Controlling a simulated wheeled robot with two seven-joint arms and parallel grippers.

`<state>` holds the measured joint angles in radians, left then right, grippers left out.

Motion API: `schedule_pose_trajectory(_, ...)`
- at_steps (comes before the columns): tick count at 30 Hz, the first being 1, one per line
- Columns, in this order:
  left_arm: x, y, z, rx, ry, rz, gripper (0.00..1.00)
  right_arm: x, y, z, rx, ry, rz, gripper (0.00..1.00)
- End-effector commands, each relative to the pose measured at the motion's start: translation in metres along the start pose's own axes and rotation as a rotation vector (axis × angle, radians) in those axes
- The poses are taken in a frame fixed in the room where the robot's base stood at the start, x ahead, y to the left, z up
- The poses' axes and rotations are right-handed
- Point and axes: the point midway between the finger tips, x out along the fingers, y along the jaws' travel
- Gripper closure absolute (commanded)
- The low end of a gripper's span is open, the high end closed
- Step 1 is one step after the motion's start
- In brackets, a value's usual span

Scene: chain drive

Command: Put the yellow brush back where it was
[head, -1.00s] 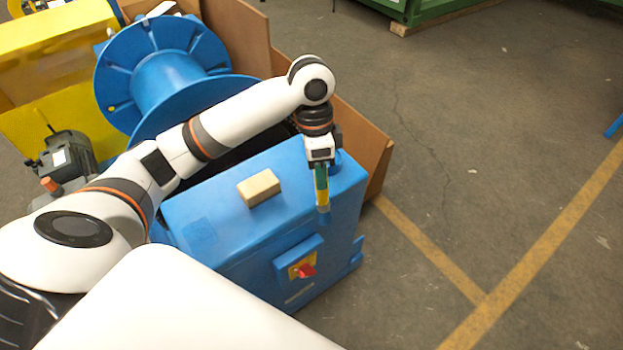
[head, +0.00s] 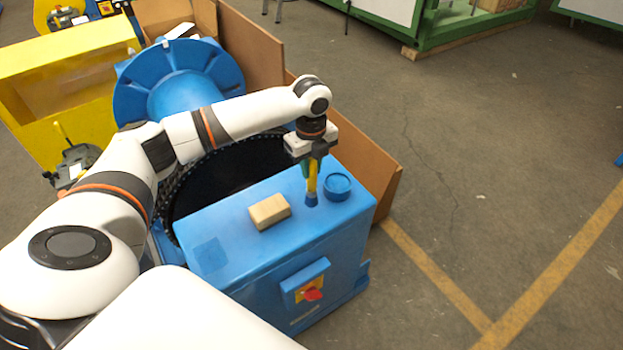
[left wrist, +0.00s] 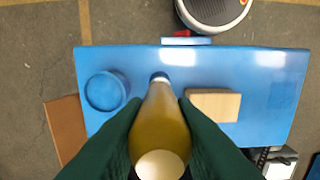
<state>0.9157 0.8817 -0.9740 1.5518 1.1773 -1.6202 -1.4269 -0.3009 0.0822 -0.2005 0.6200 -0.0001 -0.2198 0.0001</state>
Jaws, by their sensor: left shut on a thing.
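The yellow brush (head: 312,183) is upright in my left gripper (head: 312,165), bristle end down, over the top of the blue cabinet (head: 245,225). In the left wrist view the brush's yellow handle (left wrist: 160,125) is between the green fingers of my left gripper (left wrist: 160,130). The bristle end is close to the cabinet top; I cannot tell if it touches. A round blue cup (head: 338,186) stands on the cabinet just right of the brush; it also shows in the left wrist view (left wrist: 106,91). My right gripper is not in view.
A tan block (head: 269,211) lies on the cabinet top, left of the brush; it shows in the left wrist view (left wrist: 213,104). A red switch (head: 313,294) is on the cabinet's front. Brown panels (head: 352,150) stand behind. The floor at right is clear.

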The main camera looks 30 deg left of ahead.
Motion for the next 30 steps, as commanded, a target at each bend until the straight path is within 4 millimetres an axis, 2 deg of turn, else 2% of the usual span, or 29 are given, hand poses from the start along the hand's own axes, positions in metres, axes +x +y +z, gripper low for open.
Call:
schedule_pose_trajectory(11, 0.042, 0.0, 0.0, 0.0, 0.001, -0.001, 0.99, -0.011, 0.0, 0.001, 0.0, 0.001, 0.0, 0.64)
schedule_pose_trajectory(22, 0.048, 0.0, 0.0, -0.001, 0.0, 0.001, 0.99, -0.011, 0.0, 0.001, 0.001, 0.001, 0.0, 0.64)
schedule_pose_trajectory(23, 0.048, 0.0, 0.0, -0.001, 0.0, 0.001, 0.74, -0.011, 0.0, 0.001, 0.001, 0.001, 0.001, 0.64)
schedule_pose_trajectory(24, 0.048, 0.0, 0.0, -0.001, 0.0, 0.001, 0.68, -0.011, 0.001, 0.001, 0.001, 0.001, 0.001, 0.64)
schedule_pose_trajectory(27, 0.048, 0.0, 0.0, -0.001, 0.0, 0.001, 0.54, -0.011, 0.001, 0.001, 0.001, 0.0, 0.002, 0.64)
schedule_pose_trajectory(30, 0.048, 0.0, 0.0, -0.001, 0.0, 0.001, 0.54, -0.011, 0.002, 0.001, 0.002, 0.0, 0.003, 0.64)
